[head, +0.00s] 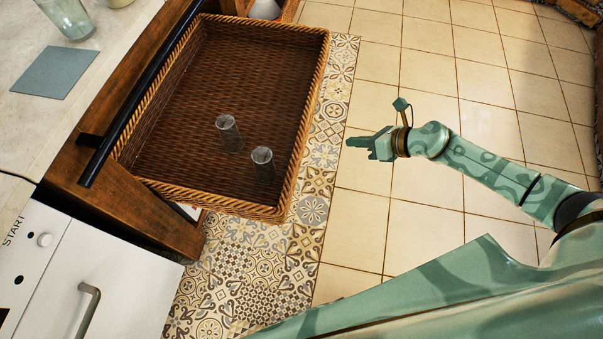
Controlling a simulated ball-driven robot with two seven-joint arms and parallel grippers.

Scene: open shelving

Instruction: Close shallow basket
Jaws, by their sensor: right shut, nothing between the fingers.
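The shallow basket (318,85) is a brown wicker drawer, pulled out from under the counter so that its inside shows. Two clear glass-like cylinders, one at the middle (229,133) and one nearer the front right (263,163), stand in it. My right gripper (350,142) is to the right of the basket's outer long side, apart from it, with its fingers pointing left towards the rim. It is shut and empty. My left gripper is not in view.
A pale counter (60,120) with a glass (68,18) and a grey-blue square (55,72) is at left. A dark bar (135,100) runs along the wooden counter edge. A white appliance (100,265) stands lower left. Tiled floor at right is clear.

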